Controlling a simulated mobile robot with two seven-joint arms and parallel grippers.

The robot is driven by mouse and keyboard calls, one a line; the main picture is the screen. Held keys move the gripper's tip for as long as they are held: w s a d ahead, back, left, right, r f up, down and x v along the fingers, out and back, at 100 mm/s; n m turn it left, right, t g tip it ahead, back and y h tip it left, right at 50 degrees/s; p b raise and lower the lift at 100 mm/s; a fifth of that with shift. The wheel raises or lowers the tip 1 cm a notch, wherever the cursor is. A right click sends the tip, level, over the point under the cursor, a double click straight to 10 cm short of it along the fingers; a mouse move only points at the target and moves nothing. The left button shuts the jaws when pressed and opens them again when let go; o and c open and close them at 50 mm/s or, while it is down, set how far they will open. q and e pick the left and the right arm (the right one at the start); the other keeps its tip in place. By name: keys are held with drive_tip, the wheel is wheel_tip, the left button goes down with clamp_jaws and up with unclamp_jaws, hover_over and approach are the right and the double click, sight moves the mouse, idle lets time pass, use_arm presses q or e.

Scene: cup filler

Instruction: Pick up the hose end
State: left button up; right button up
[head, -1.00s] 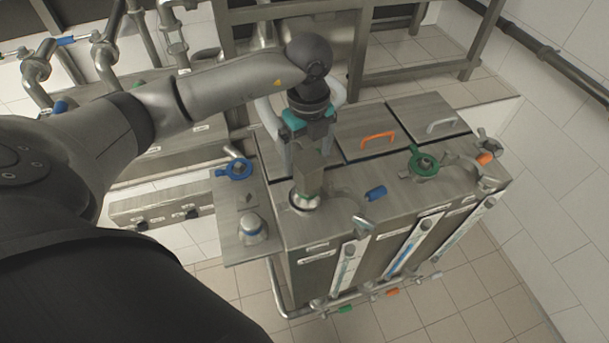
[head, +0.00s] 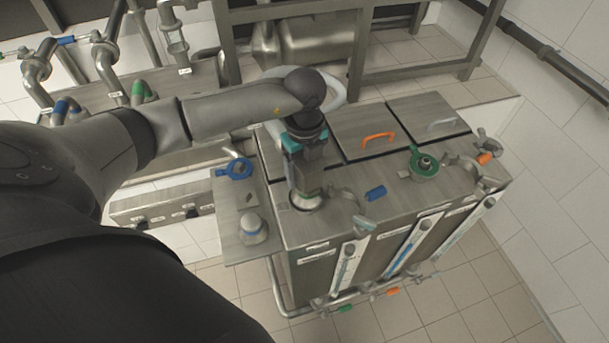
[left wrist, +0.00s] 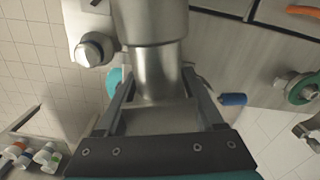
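A metal fitting (left wrist: 155,75), which I take for the hose end, stands between the fingers of my left gripper in the left wrist view. It is a bright cylinder with a grey block at its gripper-side end. In the head view my left gripper (head: 308,184) points down at the near left of the steel tank top (head: 340,225). A round metal collar (head: 305,202) shows just below the fingers. The fingers lie close on both sides of the fitting; I cannot tell whether they press on it. A light grey hose (head: 338,92) loops behind the wrist. My right gripper is out of view.
A blue valve wheel (head: 239,169) and a rounded metal knob (head: 252,228) sit on the left side plate. A blue-handled part (head: 376,193), an orange lid handle (head: 378,140) and a green valve wheel (head: 424,164) lie to the right. Free room is above the tank.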

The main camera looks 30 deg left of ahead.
use_arm(q)
drive_tip(key=c, duration=1)
clamp_jaws()
drive_tip(key=shift+w+r, duration=0.1)
drive_tip(key=shift+r, duration=0.05)
